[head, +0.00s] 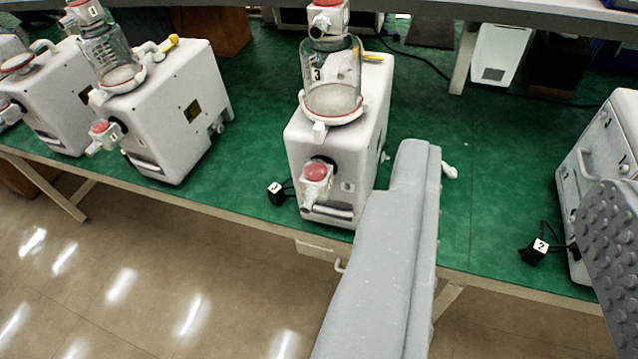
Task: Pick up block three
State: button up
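A white canister pump (338,155) stands on the green bench top at centre, with a "3" on its glass jar (333,85). A small black block (276,193) with a white label sits at the pump's lower left, by a black cable; its number is too small to read surely. A white valve piece with a red round face (316,178) is on the pump's front. My gripper (514,170) is open and empty. Its left grey finger overlaps the pump's lower right edge in the picture and its right finger is at the right edge. The black block is left of both fingers.
A black block labelled 2 (535,252) lies by another white machine (600,165) at right. A pump marked 1 (170,115) and another pump (50,95) stand at left. A shelf (480,12) crosses above.

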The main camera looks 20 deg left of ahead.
aim_at(316, 181)
jog(key=z, duration=1.15)
jog(key=k, duration=1.1)
jog(key=u, duration=1.15)
jog(key=i, duration=1)
